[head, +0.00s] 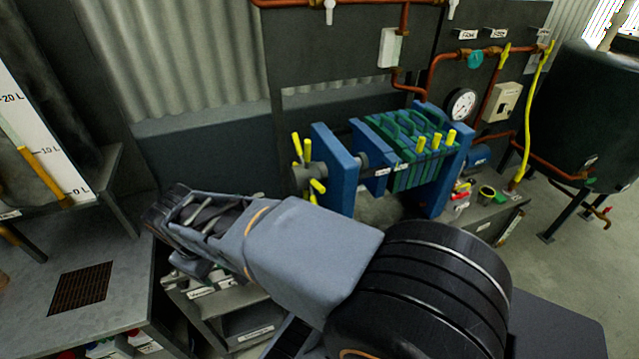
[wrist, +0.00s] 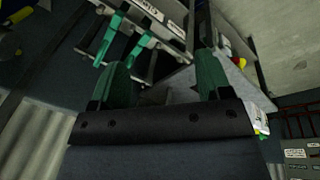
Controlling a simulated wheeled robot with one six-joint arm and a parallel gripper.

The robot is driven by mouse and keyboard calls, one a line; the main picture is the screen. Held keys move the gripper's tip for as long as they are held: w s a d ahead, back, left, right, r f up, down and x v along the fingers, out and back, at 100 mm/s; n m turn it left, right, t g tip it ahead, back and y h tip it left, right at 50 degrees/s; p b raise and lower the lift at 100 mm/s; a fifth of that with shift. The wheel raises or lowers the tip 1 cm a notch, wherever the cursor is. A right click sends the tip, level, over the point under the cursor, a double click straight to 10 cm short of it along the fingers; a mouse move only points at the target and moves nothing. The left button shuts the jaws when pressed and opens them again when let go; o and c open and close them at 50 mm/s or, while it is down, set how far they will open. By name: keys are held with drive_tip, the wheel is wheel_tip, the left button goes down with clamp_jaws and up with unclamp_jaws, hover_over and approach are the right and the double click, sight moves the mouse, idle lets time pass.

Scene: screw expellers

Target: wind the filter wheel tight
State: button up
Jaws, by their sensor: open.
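The filter wheel (head: 304,178) is a grey hub with yellow spokes at the left end of the blue-framed filter press (head: 337,163). It stands beyond my arm in the head view. My gripper (wrist: 163,78) shows in the wrist view with its two green fingers apart and nothing between them. In the head view the arm's end lies left of and nearer than the wheel, and its fingertips cannot be made out. The gripper is not touching the wheel. I cannot make out the wheel in the wrist view.
Green filter plates (head: 408,140) with yellow handles sit in the press. A grey bench (head: 85,290) with a grate is at lower left. Green-handled tools (wrist: 118,38) hang by a labelled rail in the wrist view. A dark tank (head: 585,115) stands at right, with open floor before it.

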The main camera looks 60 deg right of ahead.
drive_tip(key=o, duration=0.5)
drive_tip(key=w+d+f+n+g+h, duration=0.1)
drive_tip(key=d+f+n+g+h, duration=0.1)
drive_tip(key=d, duration=0.5)
drive_tip(key=w+d+f+n+g+h+b, duration=0.1)
drive_tip(key=d+f+n+g+h, duration=0.1)
drive_tip(key=d+n+g+h, duration=0.2)
drive_tip(key=d+g, duration=0.2)
drive_tip(key=d, duration=0.2)
drive_tip(key=shift+w+h, duration=0.25)
drive_tip(key=shift+h, duration=0.05)
drive_tip(key=n+g+h, duration=0.5)
drive_tip(key=n+h, duration=0.1)
approach(320, 186)
drive_tip(key=w+a+f, duration=0.1)
drive_tip(key=w+f, duration=0.1)
drive_tip(key=w, duration=0.1)
drive_tip(key=shift+n+t, duration=0.3)
drive_tip(key=x, duration=0.6)
drive_tip(key=p+x, duration=0.1)
drive_tip(key=x, duration=0.6)
drive_tip(key=shift+s+d+r, duration=0.1)
drive_tip(key=shift+s+r, duration=0.05)
drive_tip(key=shift+r, duration=0.05)
drive_tip(key=c, duration=1.1)
drive_tip(key=shift+f, duration=0.1)
